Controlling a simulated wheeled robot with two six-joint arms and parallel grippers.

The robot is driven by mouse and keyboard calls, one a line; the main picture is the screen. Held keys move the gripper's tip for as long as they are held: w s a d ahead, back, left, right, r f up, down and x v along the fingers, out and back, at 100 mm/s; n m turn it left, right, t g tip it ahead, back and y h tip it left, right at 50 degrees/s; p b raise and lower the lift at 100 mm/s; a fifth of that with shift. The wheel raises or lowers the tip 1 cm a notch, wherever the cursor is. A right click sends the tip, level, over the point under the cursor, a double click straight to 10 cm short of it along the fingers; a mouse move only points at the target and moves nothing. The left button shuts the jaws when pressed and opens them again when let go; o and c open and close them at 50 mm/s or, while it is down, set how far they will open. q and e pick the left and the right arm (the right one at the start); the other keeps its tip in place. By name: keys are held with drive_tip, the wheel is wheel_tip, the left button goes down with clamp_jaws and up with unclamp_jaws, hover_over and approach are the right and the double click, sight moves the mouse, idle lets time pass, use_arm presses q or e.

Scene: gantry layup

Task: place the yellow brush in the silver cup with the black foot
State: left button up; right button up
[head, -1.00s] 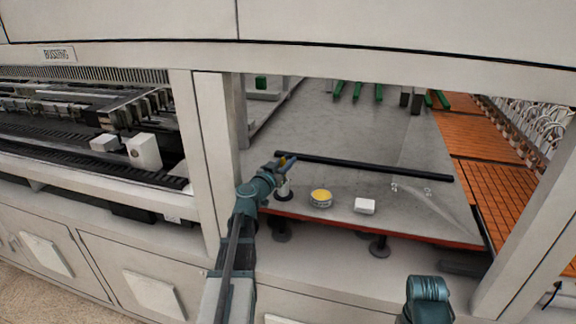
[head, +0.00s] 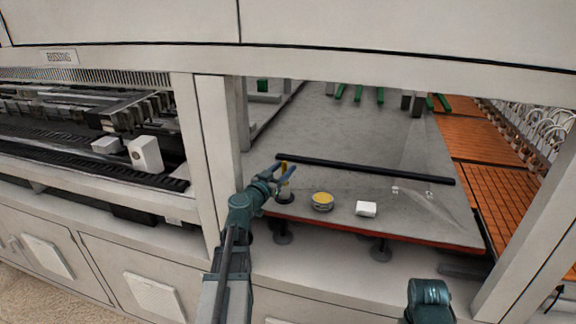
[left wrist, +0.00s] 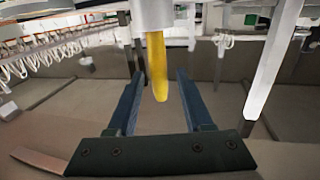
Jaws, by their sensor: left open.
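The yellow brush (head: 284,166) stands upright in the silver cup (head: 286,189), with its lower part hidden inside. The cup's black foot (head: 285,200) rests on the grey table near its front left corner. In the left wrist view, which looks upside down, the brush (left wrist: 158,68) points out of the pale cup (left wrist: 152,14). My left gripper (head: 282,170) is open around the brush. In the left wrist view its blue fingers (left wrist: 158,92) lie on either side of the brush, with gaps. My right gripper is not in view.
A round tin with a yellow top (head: 322,201) and a white block (head: 366,208) sit right of the cup. A long black bar (head: 365,169) lies behind them. A white frame post (head: 215,150) stands close to my left arm. The table behind the bar is largely clear.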

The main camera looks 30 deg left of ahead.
use_arm(q)
drive_tip(key=s, duration=0.8)
drive_tip(key=shift+s, duration=0.2)
drive_tip(key=shift+d, duration=0.15)
drive_tip(key=s+d+f+m+g+h, duration=0.1)
drive_tip(key=d+f+m+g+h, duration=0.45)
drive_tip(key=d, duration=0.95)
drive_tip(key=s+d+f+g+h, duration=0.15)
drive_tip(key=d+f+g, duration=0.5)
drive_tip(key=d, duration=0.85)
drive_tip(key=s+d+f+g+y, duration=0.3)
drive_tip(key=s+f+y, duration=0.1)
drive_tip(key=s, duration=0.3)
drive_tip(key=s+d+f+n+g+y, duration=0.1)
drive_tip(key=s+d+f+g+y, duration=0.2)
drive_tip(key=s, duration=0.5)
wheel_tip(320, 180, down, 3)
drive_tip(key=shift+d+r+y, duration=0.15)
drive_tip(key=shift+d+y, duration=0.3)
drive_tip(key=shift+y, duration=0.05)
drive_tip(key=shift+n, duration=0.25)
